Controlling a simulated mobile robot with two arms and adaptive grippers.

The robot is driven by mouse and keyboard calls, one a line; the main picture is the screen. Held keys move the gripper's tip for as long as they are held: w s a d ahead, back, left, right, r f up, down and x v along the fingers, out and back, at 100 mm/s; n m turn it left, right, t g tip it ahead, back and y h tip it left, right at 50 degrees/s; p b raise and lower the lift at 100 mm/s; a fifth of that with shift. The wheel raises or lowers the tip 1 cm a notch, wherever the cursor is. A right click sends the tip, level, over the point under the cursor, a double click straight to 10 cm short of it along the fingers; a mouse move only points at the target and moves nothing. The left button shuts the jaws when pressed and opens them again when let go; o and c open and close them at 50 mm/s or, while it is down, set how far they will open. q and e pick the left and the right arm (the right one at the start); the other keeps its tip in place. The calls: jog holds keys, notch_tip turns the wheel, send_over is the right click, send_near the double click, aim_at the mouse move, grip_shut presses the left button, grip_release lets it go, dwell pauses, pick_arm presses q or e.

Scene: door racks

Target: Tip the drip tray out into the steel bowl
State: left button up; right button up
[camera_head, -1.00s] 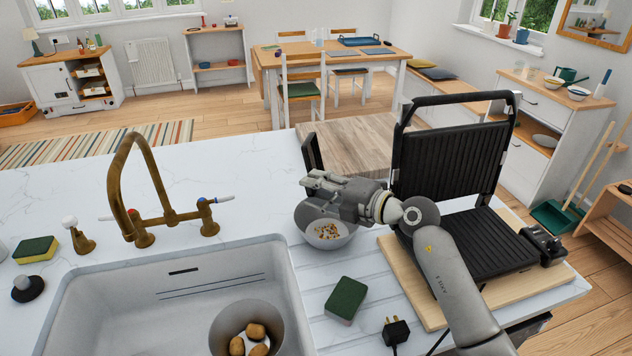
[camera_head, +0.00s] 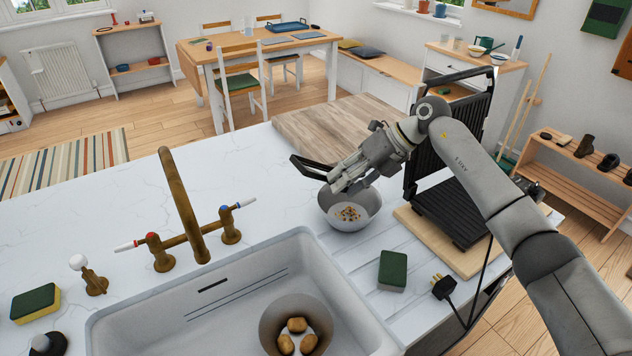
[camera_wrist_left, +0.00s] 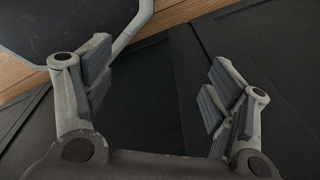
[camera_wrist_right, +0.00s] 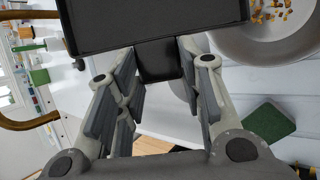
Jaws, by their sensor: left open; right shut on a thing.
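My right gripper (camera_head: 345,178) is shut on the drip tray (camera_head: 311,167), a black shallow tray. It holds the tray tilted in the air, by the upper left rim of the steel bowl (camera_head: 368,215). In the right wrist view the fingers (camera_wrist_right: 160,75) grip a dark tab of the tray (camera_wrist_right: 150,28), and the bowl (camera_wrist_right: 235,48) is at the upper right. Small brown and yellow bits (camera_head: 349,212) lie in the bowl. Whether any are left in the tray is hidden. My left gripper (camera_wrist_left: 165,95) is open and empty over dark surfaces, outside the head view.
An open black contact grill (camera_head: 455,215) stands on a wooden board (camera_head: 436,243) right of the bowl. A green sponge (camera_head: 393,270) and a plug (camera_head: 443,287) lie in front. The sink (camera_head: 190,320) with a brass tap (camera_head: 185,205) is at left. Clear worktop lies behind the tap.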

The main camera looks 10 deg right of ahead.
pick_arm(q)
jog(key=shift+d+r+p, duration=0.45)
jog(key=shift+d+r, duration=0.1)
jog(key=shift+d, duration=0.1)
pick_arm(e)
jog(key=f+h, duration=0.1)
jog(key=h, duration=0.1)
jog(key=a+n+t+h, duration=0.1)
jog(key=h, duration=0.1)
jog(key=s+f+t+h, duration=0.1)
jog(key=h, duration=0.1)
jog(key=shift+a+f+n, duration=0.15)
jog(key=shift+f+n, duration=0.15)
jog(key=shift+f, duration=0.05)
pick_arm(q)
jog(key=shift+d, duration=0.3)
